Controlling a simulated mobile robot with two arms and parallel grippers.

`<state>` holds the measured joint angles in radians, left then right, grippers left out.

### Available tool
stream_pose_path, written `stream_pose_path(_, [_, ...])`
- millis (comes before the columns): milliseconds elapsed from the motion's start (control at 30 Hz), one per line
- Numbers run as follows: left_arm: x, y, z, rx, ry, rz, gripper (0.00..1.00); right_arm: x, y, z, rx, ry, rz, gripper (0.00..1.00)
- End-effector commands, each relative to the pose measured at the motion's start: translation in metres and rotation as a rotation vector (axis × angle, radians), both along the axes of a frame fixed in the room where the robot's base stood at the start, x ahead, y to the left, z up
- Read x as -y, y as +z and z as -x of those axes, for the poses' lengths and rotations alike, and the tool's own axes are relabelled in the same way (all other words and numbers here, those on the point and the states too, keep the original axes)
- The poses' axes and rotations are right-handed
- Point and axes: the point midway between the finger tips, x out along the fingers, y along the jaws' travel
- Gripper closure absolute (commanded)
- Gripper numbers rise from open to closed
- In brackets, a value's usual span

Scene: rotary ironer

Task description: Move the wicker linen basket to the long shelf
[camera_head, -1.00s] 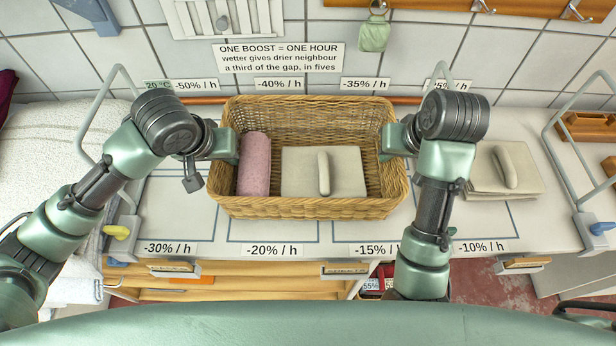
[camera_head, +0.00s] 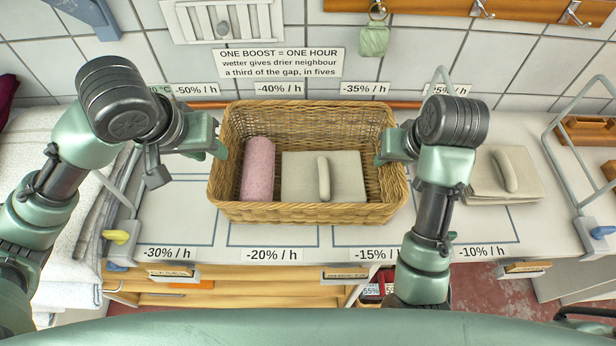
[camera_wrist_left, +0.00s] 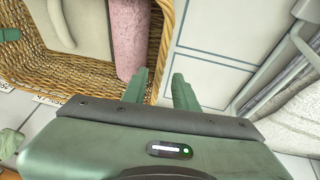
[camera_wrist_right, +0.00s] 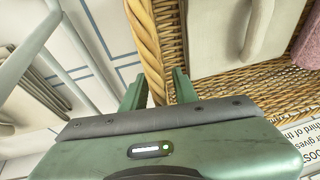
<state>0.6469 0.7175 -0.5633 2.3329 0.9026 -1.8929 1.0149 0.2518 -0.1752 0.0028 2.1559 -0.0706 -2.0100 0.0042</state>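The wicker linen basket (camera_head: 300,212) stands on the white worktop in the middle of the head view. It holds a pink roll (camera_head: 258,168) and a flat beige folded cloth (camera_head: 345,180) with a handle-like strip on top. My left gripper (camera_head: 220,150) is at the basket's left wall; in the left wrist view its open fingers (camera_wrist_left: 160,88) lie on either side of the rim, with a gap on the outside. My right gripper (camera_head: 382,155) is at the right wall; in the right wrist view its fingers (camera_wrist_right: 160,88) stand apart with the rim between them. Which surface is the long shelf is unclear.
A beige folded pad (camera_head: 500,178) lies right of the basket. White towels (camera_head: 85,215) are stacked at the left. Wire loop frames (camera_head: 565,160) stand on both sides. Tiled wall rises behind; wooden drawers (camera_head: 230,280) lie below the worktop's front edge.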

Motion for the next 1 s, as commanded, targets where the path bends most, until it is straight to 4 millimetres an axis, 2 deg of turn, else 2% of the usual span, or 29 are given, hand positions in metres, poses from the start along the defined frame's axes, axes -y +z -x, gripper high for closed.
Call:
stream_pose_path(100, [-0.001,0.015,0.005,0.003,-0.001,0.002,0.71,0.0,0.0,0.0,0.0,0.0,0.0,0.71])
stream_pose_path(200, [-0.003,0.021,0.008,0.0,0.0,0.001,0.71,0.0,0.0,0.0,0.0,0.0,0.0,0.71])
stream_pose_path(800, [-0.003,0.024,0.01,-0.001,-0.001,0.001,0.71,0.0,0.001,0.0,0.0,0.0,0.0,0.71])
stream_pose_path(867, [-0.003,0.029,0.01,-0.001,-0.001,0.001,0.71,0.0,0.005,0.0,0.0,0.0,0.0,0.71])
stream_pose_path(1000, [-0.003,0.053,0.01,0.0,0.0,0.001,0.71,0.0,0.03,0.0,0.0,0.0,0.0,0.71])
